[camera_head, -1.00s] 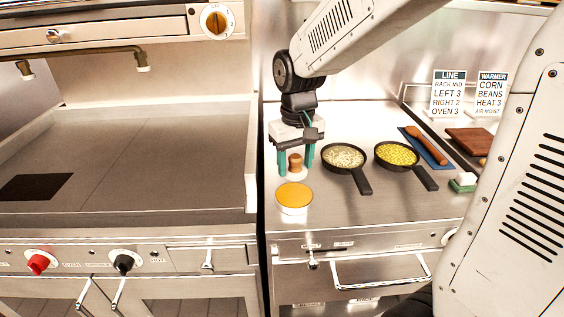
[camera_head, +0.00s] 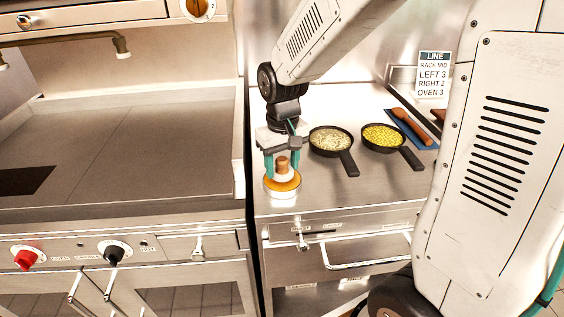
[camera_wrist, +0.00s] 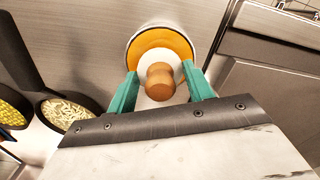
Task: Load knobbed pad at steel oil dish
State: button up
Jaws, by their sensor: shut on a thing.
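The knobbed pad has a brown wooden knob (camera_head: 282,162) and a white round base. My gripper (camera_head: 282,170) points down, its two teal fingers shut on the pad from both sides. The steel oil dish (camera_head: 282,194), round and filled with orange-yellow oil, stands near the counter's front left corner. The pad is over the dish, its base at or just above the oil; I cannot tell if it touches. In the wrist view the pad's knob (camera_wrist: 160,80) sits between the fingers, with the dish (camera_wrist: 131,52) beyond it.
Two black pans, one with pale food (camera_head: 330,140) and one with yellow corn (camera_head: 383,136), stand to the right, handles toward the front. A flat griddle (camera_head: 120,150) is on the left.

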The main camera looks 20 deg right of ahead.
aim_at(282, 159)
jog(key=shift+f, duration=0.6)
dwell(1.6)
jog(key=shift+r, duration=3.55)
